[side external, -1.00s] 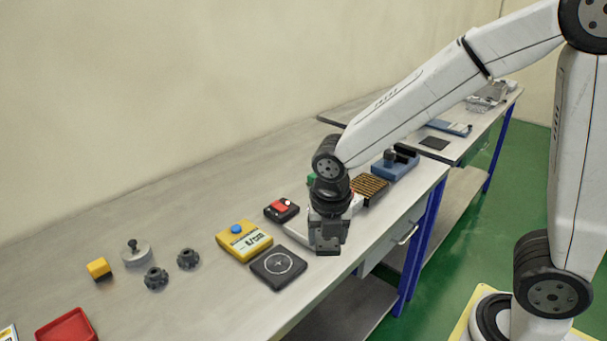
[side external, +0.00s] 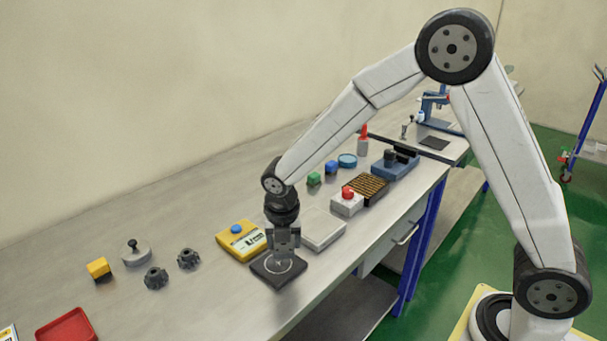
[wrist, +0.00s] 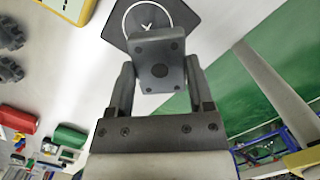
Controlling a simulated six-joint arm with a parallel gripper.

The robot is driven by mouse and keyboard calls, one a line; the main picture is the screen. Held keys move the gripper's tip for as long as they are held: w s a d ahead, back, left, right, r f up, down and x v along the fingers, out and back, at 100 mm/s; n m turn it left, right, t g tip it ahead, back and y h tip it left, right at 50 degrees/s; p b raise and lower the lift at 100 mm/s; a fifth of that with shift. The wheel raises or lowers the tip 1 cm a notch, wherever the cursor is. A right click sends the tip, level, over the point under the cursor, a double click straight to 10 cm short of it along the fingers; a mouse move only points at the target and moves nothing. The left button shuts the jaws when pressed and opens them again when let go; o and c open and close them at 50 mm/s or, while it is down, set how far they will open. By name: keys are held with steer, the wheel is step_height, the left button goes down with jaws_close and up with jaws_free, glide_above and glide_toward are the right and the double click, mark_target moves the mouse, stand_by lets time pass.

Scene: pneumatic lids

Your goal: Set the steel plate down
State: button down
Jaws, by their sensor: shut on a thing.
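The steel plate (wrist: 160,62) is a grey square with small holes near its corners and a larger dark one in the middle. My gripper (side external: 284,250) is shut on it; in the wrist view the two fingers (wrist: 160,82) clasp its sides. A black square pad (side external: 270,276) with a white ring lies directly below my gripper near the front edge of the bench. In the wrist view the pad (wrist: 190,14) shows beyond the plate, which hides part of the ring. I cannot tell whether the plate touches the pad.
A yellow box with a blue button (side external: 240,244) stands close behind the pad. A pale box (side external: 323,230) and a red-buttoned box (side external: 348,201) stand to the right. Dark knobs (side external: 156,278) and a red tray (side external: 68,328) lie left.

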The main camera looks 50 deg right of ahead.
mark_target(278, 264)
steer(key=shift+w+a+f, duration=0.1)
steer(key=shift+w+f, duration=0.7)
steer(key=shift+f, duration=0.05)
steer(key=shift+w+f, duration=0.2)
steer(key=shift+f, duration=1.65)
steer(key=shift+f, duration=0.1)
jaws_free()
steer(key=r, duration=0.4)
steer(key=s+a+r, duration=0.1)
steer(key=r, duration=0.7)
steer(key=shift+s+a, duration=0.15)
